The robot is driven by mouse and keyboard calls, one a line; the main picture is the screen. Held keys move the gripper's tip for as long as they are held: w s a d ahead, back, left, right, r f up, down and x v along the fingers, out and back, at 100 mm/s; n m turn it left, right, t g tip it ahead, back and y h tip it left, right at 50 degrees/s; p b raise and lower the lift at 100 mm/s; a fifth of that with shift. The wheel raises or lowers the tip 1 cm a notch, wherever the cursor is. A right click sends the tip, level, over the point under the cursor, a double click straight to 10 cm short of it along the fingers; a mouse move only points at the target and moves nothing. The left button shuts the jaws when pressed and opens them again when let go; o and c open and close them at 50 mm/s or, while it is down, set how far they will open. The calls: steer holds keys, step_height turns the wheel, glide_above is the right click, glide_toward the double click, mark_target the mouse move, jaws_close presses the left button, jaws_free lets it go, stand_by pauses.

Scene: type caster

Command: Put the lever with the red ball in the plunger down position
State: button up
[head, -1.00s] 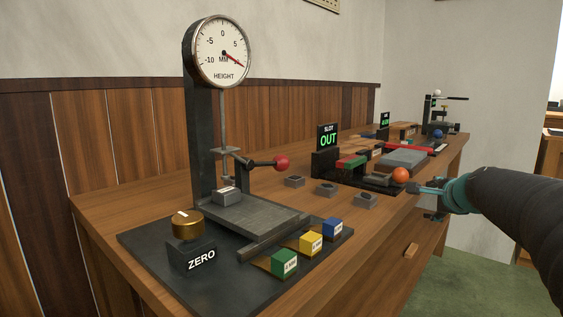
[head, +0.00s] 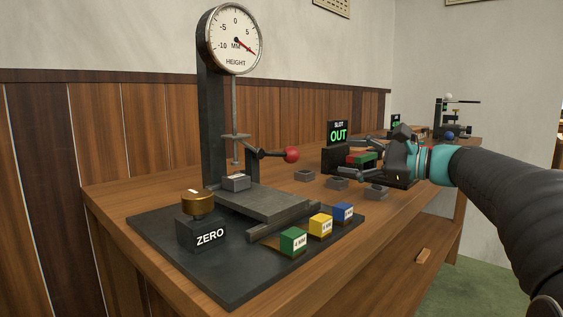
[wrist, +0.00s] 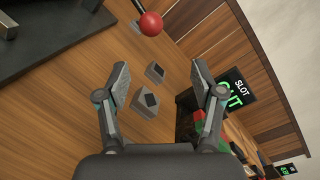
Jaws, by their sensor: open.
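The lever with the red ball (head: 291,155) sticks out to the right from the gauge stand's plunger rod (head: 235,148), roughly level. The rod's lower end appears a little above a small grey block (head: 236,182) on the stand. The dial (head: 234,40) above has a red needle near +5 or beyond. My gripper (head: 358,156) is open and empty, to the right of the ball and pointing left. In the wrist view the red ball (wrist: 151,24) is at the top, ahead of and between my spread fingertips (wrist: 160,72), not touching them.
A ZERO knob (head: 198,203) and green (head: 293,242), yellow (head: 320,225) and blue (head: 343,212) blocks lie on the dark mat in front. Several small grey blocks (head: 337,184) sit on the bench below my gripper. A SLOT OUT sign (head: 338,131) stands behind.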

mark_target(290, 154)
steer(key=shift+s+a+f+g+y, duration=0.15)
steer(key=shift+a+f+g+y, duration=0.25)
steer(key=shift+a, duration=0.3)
steer(key=x, duration=1.3)
steer(key=shift+a+f, duration=0.15)
steer(key=shift+a, duration=0.05)
jaws_close()
